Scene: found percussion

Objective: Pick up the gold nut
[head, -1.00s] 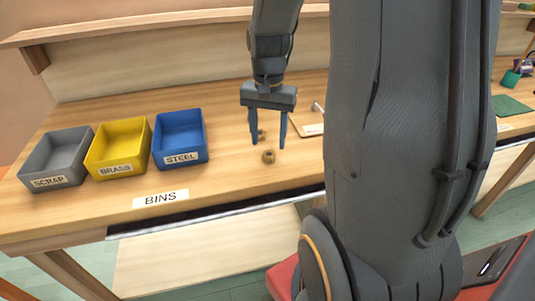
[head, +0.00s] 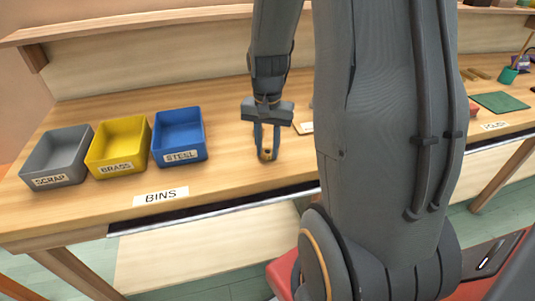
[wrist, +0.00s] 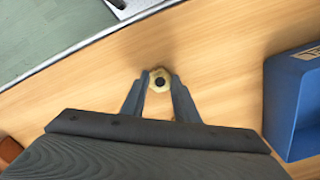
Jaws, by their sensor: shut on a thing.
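The gold nut (wrist: 160,73) is a small hexagonal ring with a dark hole, seen from above in the wrist view. It sits between the fingertips of my gripper (wrist: 160,82), one finger on each side. In the head view my gripper (head: 266,157) points down over the wooden table right of the bins, shut on the gold nut (head: 266,150), which shows partly between the fingers. The nut is at or close to the table top; I cannot tell whether it is clear of it.
Left of my gripper stand a blue STEEL bin (head: 179,157), a yellow BRASS bin (head: 117,168) and a grey SCRAP bin (head: 52,181). A BINS label (head: 161,197) lies on the table (head: 225,178) near its front edge. A green mat (head: 501,102) lies far right.

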